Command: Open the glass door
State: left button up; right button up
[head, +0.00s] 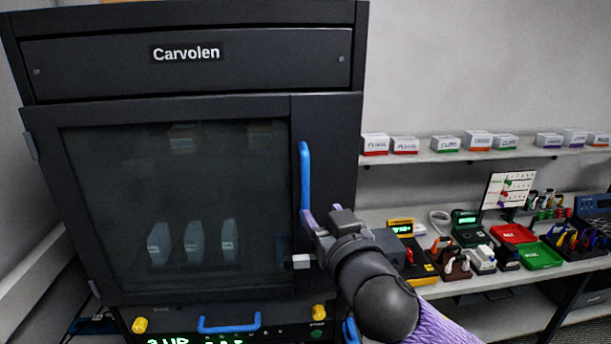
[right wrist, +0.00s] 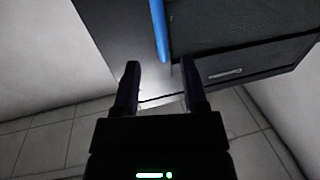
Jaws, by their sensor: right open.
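The glass door (head: 180,200) of the black cabinet is a dark pane in a black frame, and it looks shut. Pale objects show dimly behind the glass. Its upright blue handle (head: 305,180) is on the right side of the door. My right gripper (head: 304,240) is near the handle's lower end, with its jaws open. In the right wrist view the handle (right wrist: 159,30) lies ahead of the open fingers (right wrist: 160,66), and nothing is between the fingertips. Whether a finger touches the handle I cannot tell. My left gripper is not in view.
Below the door are a blue drawer handle (head: 229,325) and yellow knobs (head: 139,325). To the right, a bench holds a red tray (head: 512,234), a green tray (head: 541,256) and small devices. A wall shelf (head: 480,156) above carries several small boxes.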

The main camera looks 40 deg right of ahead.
aim_at(306, 192)
jog(key=b+x, duration=0.1)
jog(key=x, duration=0.2)
jog(key=shift+w+d+f+b, duration=0.1)
jog(key=shift+w+f+b, duration=0.1)
jog(key=shift+b, duration=0.1)
jog(key=p+x, duration=0.2)
jog(key=x, duration=0.3)
jog(key=shift+w+d+f, duration=0.1)
jog(key=shift+w+d, duration=0.15)
jog(key=shift+w, duration=0.4)
grip_shut()
dwell(0.4)
